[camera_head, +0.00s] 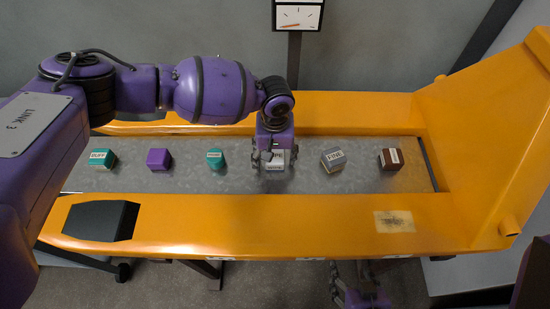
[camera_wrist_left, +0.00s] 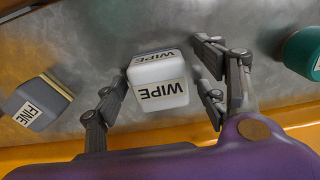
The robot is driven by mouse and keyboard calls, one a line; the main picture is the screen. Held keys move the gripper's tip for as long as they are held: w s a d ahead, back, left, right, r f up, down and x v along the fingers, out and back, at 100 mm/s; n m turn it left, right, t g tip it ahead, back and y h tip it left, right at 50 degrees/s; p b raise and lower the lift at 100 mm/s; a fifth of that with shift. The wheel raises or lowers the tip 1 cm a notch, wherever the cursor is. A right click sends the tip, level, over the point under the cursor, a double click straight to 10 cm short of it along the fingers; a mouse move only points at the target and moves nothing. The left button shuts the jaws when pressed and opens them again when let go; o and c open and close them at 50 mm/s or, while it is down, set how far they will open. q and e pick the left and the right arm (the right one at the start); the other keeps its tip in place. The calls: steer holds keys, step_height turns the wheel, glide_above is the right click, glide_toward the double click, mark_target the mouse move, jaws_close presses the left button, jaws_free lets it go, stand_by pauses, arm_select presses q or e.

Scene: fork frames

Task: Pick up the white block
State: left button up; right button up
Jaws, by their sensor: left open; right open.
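The white block (camera_head: 276,166), labelled WIPE, sits on the grey conveyor belt below my left gripper (camera_head: 275,158). In the left wrist view the white block (camera_wrist_left: 158,72) lies between the spread fingers of my left gripper (camera_wrist_left: 158,80), with a gap on each side. The gripper is open and holds nothing. In the head view the gripper partly covers the block. My right gripper (camera_head: 353,274) is open and empty at the bottom of the head view, in front of the conveyor's near rail.
Other blocks line the belt (camera_head: 215,182): a teal one (camera_head: 215,160), a purple one (camera_head: 159,160), a teal one labelled BUFF (camera_head: 103,159), a grey one labelled FINE (camera_head: 333,160) and a brown one (camera_head: 391,159). Orange rails (camera_head: 300,222) border the belt.

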mark_target(275, 156)
arm_select(q)
steer(key=shift+c, duration=0.3)
steer(key=c, duration=1.2)
steer(key=shift+c, duration=0.2)
step_height(275, 156, up, 10)
steer(key=shift+p, duration=0.5)
steer(key=o, duration=0.6)
steer(key=c, duration=0.7)
